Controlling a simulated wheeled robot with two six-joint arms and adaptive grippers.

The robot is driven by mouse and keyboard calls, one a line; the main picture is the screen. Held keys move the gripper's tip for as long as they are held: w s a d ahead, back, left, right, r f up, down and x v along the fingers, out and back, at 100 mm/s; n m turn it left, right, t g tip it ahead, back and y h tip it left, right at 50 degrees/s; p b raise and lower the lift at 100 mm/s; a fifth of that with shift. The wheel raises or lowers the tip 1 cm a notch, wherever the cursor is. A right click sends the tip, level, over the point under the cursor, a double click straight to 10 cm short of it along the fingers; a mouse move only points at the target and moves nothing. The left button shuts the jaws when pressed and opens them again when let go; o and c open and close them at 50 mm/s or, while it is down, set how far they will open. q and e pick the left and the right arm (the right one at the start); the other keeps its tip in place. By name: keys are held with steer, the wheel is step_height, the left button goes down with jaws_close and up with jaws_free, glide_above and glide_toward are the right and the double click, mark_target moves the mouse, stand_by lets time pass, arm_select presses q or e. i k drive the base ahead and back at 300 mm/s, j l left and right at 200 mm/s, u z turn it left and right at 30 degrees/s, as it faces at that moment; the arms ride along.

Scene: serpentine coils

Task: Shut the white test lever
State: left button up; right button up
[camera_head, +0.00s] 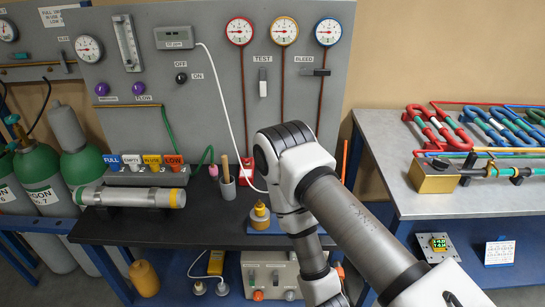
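My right arm comes in from the lower right, bends in front of the bench and points down. Its gripper is not visible, and the lower end of the arm runs towards the bottom edge. The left arm and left gripper are not in view.
A dark horizontal bleed lever (316,72) is right of the test lever. A white cable (222,100) hangs on the panel. The dark bench (140,228) holds a metal cylinder (130,197) and a pen cup (227,190). A second table (440,204) with coloured coils stands right.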

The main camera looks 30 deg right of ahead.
mark_target(262, 83)
steer(key=z, duration=1.05)
